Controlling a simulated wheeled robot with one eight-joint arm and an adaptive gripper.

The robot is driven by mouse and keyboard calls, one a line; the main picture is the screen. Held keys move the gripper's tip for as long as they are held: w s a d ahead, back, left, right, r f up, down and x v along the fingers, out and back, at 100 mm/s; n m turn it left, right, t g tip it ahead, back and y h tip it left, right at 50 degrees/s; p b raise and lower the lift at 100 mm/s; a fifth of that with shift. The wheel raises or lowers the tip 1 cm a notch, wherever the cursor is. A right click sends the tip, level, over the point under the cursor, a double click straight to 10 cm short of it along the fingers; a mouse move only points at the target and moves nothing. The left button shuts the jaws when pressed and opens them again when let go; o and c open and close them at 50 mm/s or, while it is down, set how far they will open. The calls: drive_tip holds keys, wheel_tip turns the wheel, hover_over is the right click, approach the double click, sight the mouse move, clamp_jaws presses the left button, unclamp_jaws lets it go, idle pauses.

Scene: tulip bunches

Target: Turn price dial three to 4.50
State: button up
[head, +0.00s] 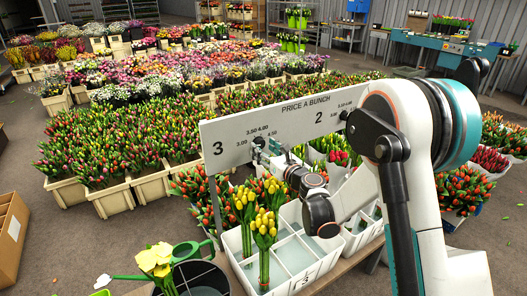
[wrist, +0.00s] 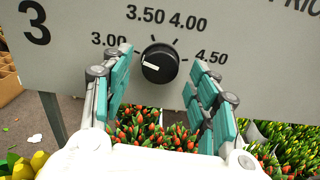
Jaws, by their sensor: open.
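The grey price board (head: 235,145) stands above the crates and bears a large 3 at its left. Dial three (wrist: 161,63) is a round black knob with a white pointer line, below the 3.50 and 4.00 labels. The 4.50 label (wrist: 211,57) is right of the knob. My gripper (wrist: 162,60) is open, its teal-padded fingers to the left and right of the knob in the picture, with visible gaps. In the head view my gripper (head: 273,150) is close to the board and hides part of the dial area.
A white divided crate (head: 290,252) with yellow tulips (head: 264,222) stands below the board. A green watering can (head: 190,250) and a dark bucket (head: 203,279) are at front left. Red tulips (wrist: 155,130) fill the space beneath the board.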

drive_tip(key=shift+w+a, duration=0.3)
drive_tip(key=shift+w, duration=0.15)
drive_tip(key=c, duration=1.1)
drive_tip(key=shift+o, duration=0.2)
